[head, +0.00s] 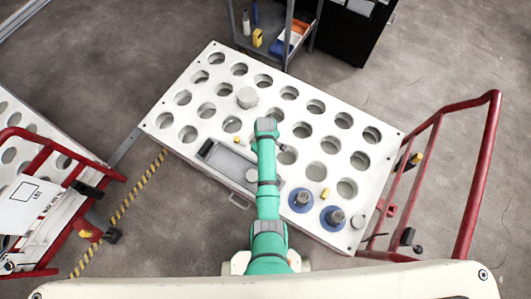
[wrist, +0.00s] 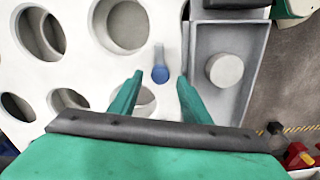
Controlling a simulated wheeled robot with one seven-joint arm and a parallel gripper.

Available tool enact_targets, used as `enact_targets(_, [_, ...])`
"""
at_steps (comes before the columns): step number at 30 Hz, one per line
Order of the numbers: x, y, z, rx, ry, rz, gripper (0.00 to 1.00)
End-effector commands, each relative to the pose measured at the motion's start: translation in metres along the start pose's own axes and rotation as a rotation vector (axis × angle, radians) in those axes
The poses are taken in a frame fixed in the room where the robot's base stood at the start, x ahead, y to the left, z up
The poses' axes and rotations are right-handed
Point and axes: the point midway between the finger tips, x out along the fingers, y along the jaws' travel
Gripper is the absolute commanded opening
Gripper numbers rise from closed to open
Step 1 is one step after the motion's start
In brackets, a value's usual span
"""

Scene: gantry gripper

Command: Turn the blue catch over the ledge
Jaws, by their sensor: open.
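The blue catch (wrist: 160,74) shows in the wrist view as a small grey bar with a round blue end, on the white plate. It points toward my gripper. My gripper (wrist: 159,79) is open, with one green finger on either side of the blue end; I cannot tell whether either touches it. A narrow raised edge, perhaps the ledge (wrist: 187,55), runs just right of the right finger, beside a grey recess. The catch stands left of this edge. In the head view my green arm reaches over the plate, and I cannot make out the catch or my fingertips.
The white plate (head: 210,70) has many round holes. A grey recessed tray (wrist: 205,87) with a round pale disc (wrist: 224,70) lies right of my fingers. Two blue-based posts (head: 301,198) (head: 332,217) stand at the plate's near right. Red-railed carts flank the plate.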

Motion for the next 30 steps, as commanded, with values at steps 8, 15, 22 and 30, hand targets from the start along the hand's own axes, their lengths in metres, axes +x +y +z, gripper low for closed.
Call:
enact_targets(8, [0.021,0.0,0.0,0.0,0.0,0.0,0.43])
enact_targets(15, [0.022,0.001,0.001,0.003,0.001,0.0,0.43])
enact_targets(22, [0.022,0.001,0.0,0.001,0.0,0.001,0.03])
enact_targets(30, [0.021,-0.001,-0.001,0.017,0.0,0.0,0.03])
